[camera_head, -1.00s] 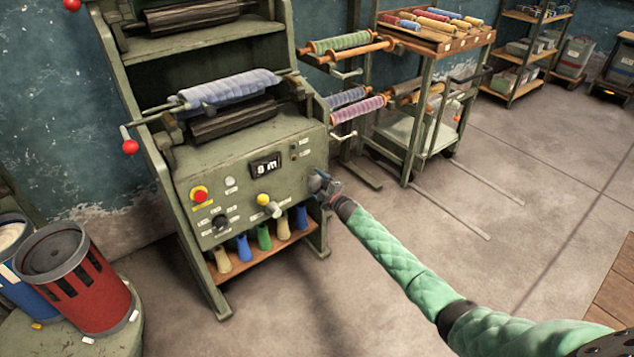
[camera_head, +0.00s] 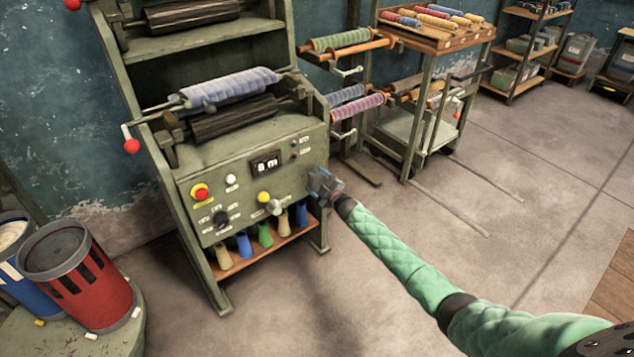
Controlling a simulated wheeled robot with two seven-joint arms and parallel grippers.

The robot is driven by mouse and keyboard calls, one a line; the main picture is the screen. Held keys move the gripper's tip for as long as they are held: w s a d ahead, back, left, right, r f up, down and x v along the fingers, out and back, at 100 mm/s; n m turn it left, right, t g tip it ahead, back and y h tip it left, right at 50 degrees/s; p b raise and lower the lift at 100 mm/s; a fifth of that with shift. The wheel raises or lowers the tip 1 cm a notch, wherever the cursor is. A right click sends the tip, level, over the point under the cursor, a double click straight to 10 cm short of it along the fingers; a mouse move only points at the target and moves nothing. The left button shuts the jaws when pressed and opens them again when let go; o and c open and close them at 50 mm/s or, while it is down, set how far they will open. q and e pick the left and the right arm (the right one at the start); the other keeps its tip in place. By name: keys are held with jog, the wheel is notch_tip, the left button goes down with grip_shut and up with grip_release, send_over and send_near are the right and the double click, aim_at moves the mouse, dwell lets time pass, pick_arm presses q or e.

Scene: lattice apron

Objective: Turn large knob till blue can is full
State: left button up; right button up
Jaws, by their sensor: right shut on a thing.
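The green machine's control panel (camera_head: 250,180) stands left of centre. My right gripper (camera_head: 314,182) is at the right end of this panel, shut on a part there that it mostly hides; its place fits the large knob. The blue can (camera_head: 36,304) stands at the far left, partly behind a red can (camera_head: 95,290). Something pale shows inside its rim, but its fill level cannot be told. My left gripper is not in view.
The panel has a small display (camera_head: 266,164), a red button (camera_head: 199,191) and a yellow one (camera_head: 264,196). Several coloured bottle-like things stand on the low shelf (camera_head: 262,251). A rack cart (camera_head: 415,135) stands behind right. The floor at right is open.

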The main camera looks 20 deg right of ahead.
aim_at(320, 184)
jog(key=o, duration=1)
jog(key=shift+d+f, duration=0.1)
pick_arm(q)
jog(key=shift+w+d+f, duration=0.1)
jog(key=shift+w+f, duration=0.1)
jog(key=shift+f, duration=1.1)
pick_arm(e)
jog(key=shift+v, duration=3.85)
